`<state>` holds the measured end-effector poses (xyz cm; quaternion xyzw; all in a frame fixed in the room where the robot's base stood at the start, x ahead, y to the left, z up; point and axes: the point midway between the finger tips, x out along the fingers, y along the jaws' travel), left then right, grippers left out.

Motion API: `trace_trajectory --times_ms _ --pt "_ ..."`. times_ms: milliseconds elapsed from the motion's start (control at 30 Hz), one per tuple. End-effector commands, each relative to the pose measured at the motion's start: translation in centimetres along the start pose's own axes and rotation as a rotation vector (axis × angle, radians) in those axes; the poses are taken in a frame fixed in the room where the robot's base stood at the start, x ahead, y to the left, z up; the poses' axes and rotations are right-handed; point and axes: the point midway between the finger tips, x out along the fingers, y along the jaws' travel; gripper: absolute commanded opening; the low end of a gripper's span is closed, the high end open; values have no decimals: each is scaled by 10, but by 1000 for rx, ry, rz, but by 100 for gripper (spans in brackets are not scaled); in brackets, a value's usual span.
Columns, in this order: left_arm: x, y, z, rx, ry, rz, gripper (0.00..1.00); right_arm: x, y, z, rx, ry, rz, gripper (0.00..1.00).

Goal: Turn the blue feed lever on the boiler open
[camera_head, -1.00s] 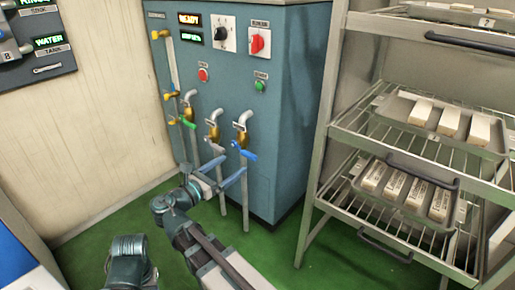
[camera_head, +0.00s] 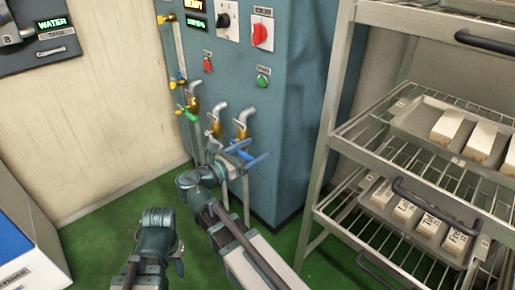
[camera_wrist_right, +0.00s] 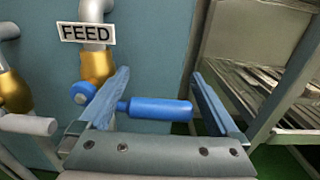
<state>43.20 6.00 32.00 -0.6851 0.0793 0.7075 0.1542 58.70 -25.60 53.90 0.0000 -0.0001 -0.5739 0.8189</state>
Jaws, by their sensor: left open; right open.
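The blue feed lever (camera_wrist_right: 160,108) lies level in the right wrist view, its handle pointing right from a blue pivot under the FEED label (camera_wrist_right: 87,32). My right gripper (camera_wrist_right: 162,100) is open, with one finger on each side of the handle. The right finger stands clear of the handle's end; the left finger is near the pivot, and contact there is unclear. In the head view my right gripper (camera_head: 247,154) is at the boiler (camera_head: 265,130) front and partly hides the lever. My left gripper (camera_head: 178,262) is low at the left, its fingers mostly hidden.
Other valves with green (camera_head: 191,116) and yellow handles sit left of the lever on the boiler. A wire rack (camera_head: 322,150) with trays of bars stands close on the right. A blue-and-white box (camera_head: 35,245) stands at the lower left. Green floor lies between.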

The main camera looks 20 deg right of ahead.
Motion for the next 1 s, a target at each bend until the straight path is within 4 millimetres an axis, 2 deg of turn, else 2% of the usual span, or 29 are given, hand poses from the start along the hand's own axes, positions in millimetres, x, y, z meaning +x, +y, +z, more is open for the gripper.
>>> trace_trajectory --times_ms 33,67,567,833,1000 --pt "0 0 0 0 0 0 50 0 0 0 0 0 0 98" --pt "0 0 0 0 0 0 50 0 0 0 0 0 0 92" --pt "0 0 0 0 0 0 50 0 0 0 0 0 0 2" --pt "1 0 0 0 0 0 50 0 0 -1 5 0 0 0" --pt "16 2 -1 0 0 0 50 0 0 -16 129 0 0 0"
